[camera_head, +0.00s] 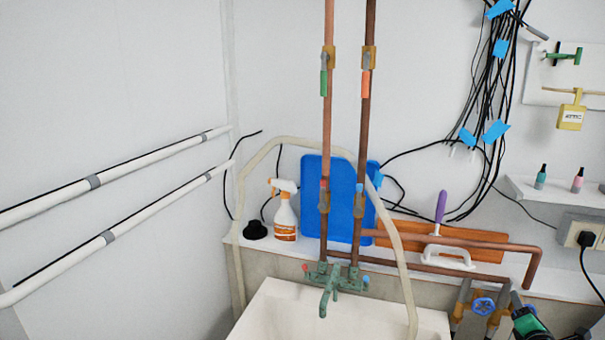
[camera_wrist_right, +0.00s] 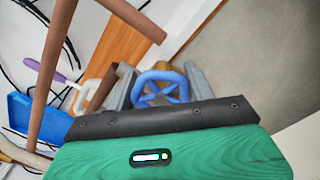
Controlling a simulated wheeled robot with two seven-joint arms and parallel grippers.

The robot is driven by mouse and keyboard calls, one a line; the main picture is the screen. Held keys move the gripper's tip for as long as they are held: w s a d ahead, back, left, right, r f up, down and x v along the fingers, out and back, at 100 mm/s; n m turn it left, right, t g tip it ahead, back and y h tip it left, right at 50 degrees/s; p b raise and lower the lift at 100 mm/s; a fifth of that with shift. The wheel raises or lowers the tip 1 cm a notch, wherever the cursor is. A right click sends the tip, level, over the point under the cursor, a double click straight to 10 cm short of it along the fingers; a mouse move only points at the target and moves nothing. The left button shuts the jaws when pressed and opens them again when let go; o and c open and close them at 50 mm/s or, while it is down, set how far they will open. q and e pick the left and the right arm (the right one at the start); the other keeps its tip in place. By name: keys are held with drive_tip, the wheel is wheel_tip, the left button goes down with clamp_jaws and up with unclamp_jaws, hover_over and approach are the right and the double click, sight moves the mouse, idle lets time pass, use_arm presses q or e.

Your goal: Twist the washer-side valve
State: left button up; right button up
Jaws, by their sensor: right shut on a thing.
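A blue spoked valve wheel (camera_head: 484,306) sits on brass-coloured fittings below the counter, at the lower right of the head view. A bit of blue (camera_head: 531,309) also shows right by my gripper, mostly covered. My right gripper (camera_head: 516,303), with a green and black body, comes in from the bottom right corner. In the right wrist view, its grey fingers (camera_wrist_right: 162,87) stand on either side of a blue valve wheel (camera_wrist_right: 159,76) and are shut on it. Whether both views show the same wheel I cannot tell. My left gripper is not in view.
Copper pipes (camera_head: 540,262) run just above the valves. A white sink (camera_head: 270,315) with a green tap (camera_head: 325,284) is to the left. A spray bottle (camera_head: 285,212), blue board (camera_head: 315,195) and purple-handled brush (camera_head: 440,208) stand behind. A socket with a plug (camera_head: 585,240) is at right.

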drive_tip(key=shift+a+f, duration=0.1)
drive_tip(key=shift+n+p, duration=0.4)
drive_tip(key=shift+n, duration=1.4)
drive_tip(key=shift+n+p, duration=0.65)
drive_tip(key=shift+n, duration=0.25)
drive_tip(key=shift+a+n, duration=0.1)
drive_tip(key=shift+n, duration=0.7)
